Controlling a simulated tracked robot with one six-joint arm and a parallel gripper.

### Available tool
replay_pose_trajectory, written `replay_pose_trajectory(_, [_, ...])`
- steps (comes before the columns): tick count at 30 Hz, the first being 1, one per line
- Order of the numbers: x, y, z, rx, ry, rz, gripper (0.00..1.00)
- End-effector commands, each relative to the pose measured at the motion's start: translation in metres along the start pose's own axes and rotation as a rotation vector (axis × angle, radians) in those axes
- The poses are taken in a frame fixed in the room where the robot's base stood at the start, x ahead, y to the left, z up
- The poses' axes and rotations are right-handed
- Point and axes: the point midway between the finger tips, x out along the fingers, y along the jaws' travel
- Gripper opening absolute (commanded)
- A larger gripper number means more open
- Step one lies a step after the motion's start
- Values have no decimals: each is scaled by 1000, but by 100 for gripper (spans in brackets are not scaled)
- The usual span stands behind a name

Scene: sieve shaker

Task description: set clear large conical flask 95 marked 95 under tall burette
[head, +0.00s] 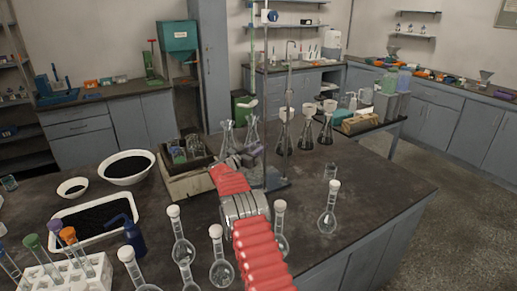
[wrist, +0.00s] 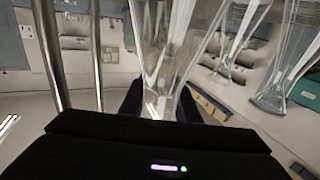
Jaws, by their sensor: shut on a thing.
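My gripper (head: 240,160) reaches over the dark bench at the end of my red arm. In the wrist view, its black jaws (wrist: 158,108) are shut on a clear glass conical flask (wrist: 163,65). The flask looks empty and no number is legible on it. In the head view, clear conical flasks (head: 226,138) stand just beyond the gripper; I cannot tell which one is held. Tall upright rods (head: 289,75) rise right of the gripper, with a dark stand base below; I cannot tell the burette from its stand. Two metallic rods (wrist: 97,50) also show at left in the wrist view.
Dark-bottomed conical flasks (head: 306,130) stand right of the rods. Stoppered round flasks (head: 328,210) stand along the near bench, beside my arm. Bare bench (head: 385,190) lies to the right.

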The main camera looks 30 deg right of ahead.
Motion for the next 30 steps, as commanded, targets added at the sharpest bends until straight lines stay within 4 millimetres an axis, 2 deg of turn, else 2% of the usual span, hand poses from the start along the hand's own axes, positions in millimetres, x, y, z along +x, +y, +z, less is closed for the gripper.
replay_pose_trajectory(12, [0, 0, 3, 1, 2, 1, 0])
replay_pose_trajectory(13, [0, 0, 4, 1, 1, 1, 31])
replay_pose_trajectory(20, [0, 1, 4, 1, 0, 1, 47])
replay_pose_trajectory(30, [0, 0, 1, 1, 0, 1, 48])
